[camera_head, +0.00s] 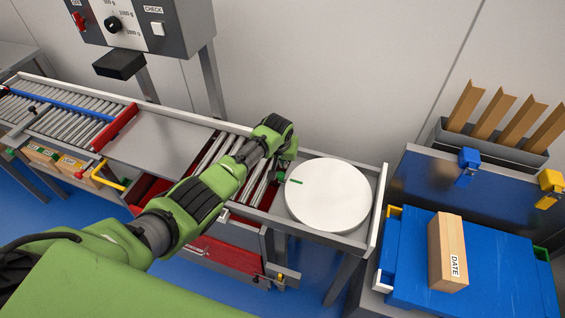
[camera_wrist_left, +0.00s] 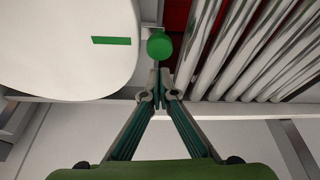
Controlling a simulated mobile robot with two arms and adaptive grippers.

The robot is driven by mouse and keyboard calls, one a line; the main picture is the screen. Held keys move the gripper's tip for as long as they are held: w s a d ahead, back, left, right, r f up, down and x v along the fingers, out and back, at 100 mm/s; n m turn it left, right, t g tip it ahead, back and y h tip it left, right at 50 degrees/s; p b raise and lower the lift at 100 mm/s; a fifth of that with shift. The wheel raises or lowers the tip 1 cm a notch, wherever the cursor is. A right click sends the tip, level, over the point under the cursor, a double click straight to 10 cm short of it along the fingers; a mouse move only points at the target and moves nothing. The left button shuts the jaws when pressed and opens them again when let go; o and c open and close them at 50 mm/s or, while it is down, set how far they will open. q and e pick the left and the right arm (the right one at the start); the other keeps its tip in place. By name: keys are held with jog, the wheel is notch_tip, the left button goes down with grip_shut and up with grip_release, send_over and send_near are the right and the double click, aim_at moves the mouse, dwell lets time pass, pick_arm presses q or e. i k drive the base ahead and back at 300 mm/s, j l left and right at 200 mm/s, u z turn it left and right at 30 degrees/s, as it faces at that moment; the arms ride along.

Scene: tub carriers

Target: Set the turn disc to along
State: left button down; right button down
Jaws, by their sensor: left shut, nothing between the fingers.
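The turn disc (camera_head: 328,197) is a white round plate set in the right end of the conveyor frame. A short green bar mark lies near its left edge, pointing roughly left. The disc (camera_wrist_left: 60,50) also fills the upper left of the left wrist view, its green bar facing the rollers. My left gripper (camera_head: 284,166) is just left of the disc, over the rollers' end. In the wrist view its fingers (camera_wrist_left: 161,90) are shut and empty. A round green knob (camera_wrist_left: 159,45) shows just beyond the fingertips, beside the disc; I cannot tell whether they touch. My right gripper is not in view.
Metal rollers (camera_head: 258,185) lie left of the disc. A red gate (camera_head: 115,126) crosses the conveyor farther left. A control box (camera_head: 150,25) stands behind. At right, a wooden block marked DATE (camera_head: 447,252) lies on a blue surface (camera_head: 510,270).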

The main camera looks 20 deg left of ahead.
aim_at(331, 195)
jog(key=k+l+u, duration=0.15)
jog(key=l, duration=0.15)
jog(key=k+l+u, duration=0.15)
jog(key=l, duration=0.15)
jog(key=l+u, duration=0.15)
jog(key=k+l+u, duration=0.1)
jog(key=l, duration=0.3)
jog(key=k+l+u, duration=0.1)
jog(key=l, duration=0.25)
